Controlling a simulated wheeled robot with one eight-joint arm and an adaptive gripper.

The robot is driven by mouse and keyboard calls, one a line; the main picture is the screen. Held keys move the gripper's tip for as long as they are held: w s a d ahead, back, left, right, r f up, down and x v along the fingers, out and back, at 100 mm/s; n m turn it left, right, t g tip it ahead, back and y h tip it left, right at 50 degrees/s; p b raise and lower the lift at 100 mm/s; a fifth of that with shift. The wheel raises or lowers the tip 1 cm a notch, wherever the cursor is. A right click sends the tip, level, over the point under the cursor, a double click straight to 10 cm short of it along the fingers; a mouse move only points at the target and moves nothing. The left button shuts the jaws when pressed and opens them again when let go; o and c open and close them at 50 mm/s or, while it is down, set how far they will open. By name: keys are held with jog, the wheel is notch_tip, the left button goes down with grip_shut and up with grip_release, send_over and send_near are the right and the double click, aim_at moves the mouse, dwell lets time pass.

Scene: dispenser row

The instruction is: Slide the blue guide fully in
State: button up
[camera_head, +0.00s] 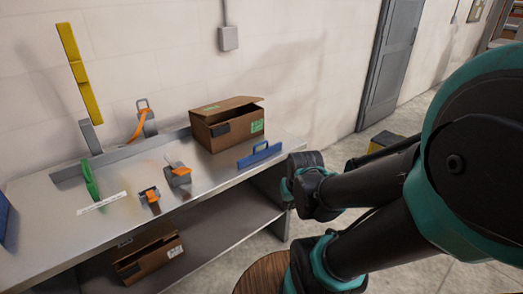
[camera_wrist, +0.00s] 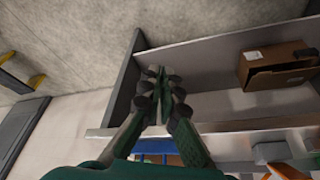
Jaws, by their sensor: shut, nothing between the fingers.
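The blue guide (camera_head: 260,154) is a flat blue piece with a raised handle-like top. It stands near the front right corner of the grey metal bench (camera_head: 225,172). In the wrist view, blue parts that look like the guide (camera_wrist: 155,147) show at the bottom, partly hidden by my gripper. My gripper (camera_wrist: 160,80) is shut and empty, with the lower shelf (camera_wrist: 205,103) behind its fingers. In the head view its fingers cannot be made out; my arm's dark links lie just right of the bench corner, apart from the guide.
An open cardboard box (camera_head: 228,127) stands behind the guide. Orange-and-grey dispensers (camera_head: 178,173), a green piece (camera_head: 90,180) and a tall yellow piece (camera_head: 80,75) are further left. Another box (camera_head: 148,255) sits on the lower shelf. A grey door (camera_head: 392,65) is at the back.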

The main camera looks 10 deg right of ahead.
jog(key=o, duration=0.6)
jog(key=w+r+m, duration=0.1)
jog(key=w+r, duration=0.2)
jog(key=w, duration=0.1)
jog(key=w+r+m, duration=0.2)
jog(key=w+r, duration=0.1)
jog(key=w, duration=0.1)
jog(key=w+r+m, duration=0.1)
jog(key=w+r, duration=0.2)
jog(key=w, duration=0.1)
jog(key=shift+w+a+r+m+g, duration=0.25)
jog(key=shift+a+r+m+g, duration=0.05)
jog(key=shift+a+g, duration=0.1)
jog(key=shift+c, duration=0.2)
jog(key=w+a+r+m+g+y, duration=0.15)
jog(key=w+r+m, duration=0.55)
jog(key=w+r, duration=0.8)
send_over(261, 151)
jog(key=shift+h, duration=0.25)
jog(key=f, duration=1.7)
jog(key=shift+s+d, duration=0.1)
jog(key=shift+s, duration=0.25)
jog(key=shift+c, duration=0.4)
grip_shut()
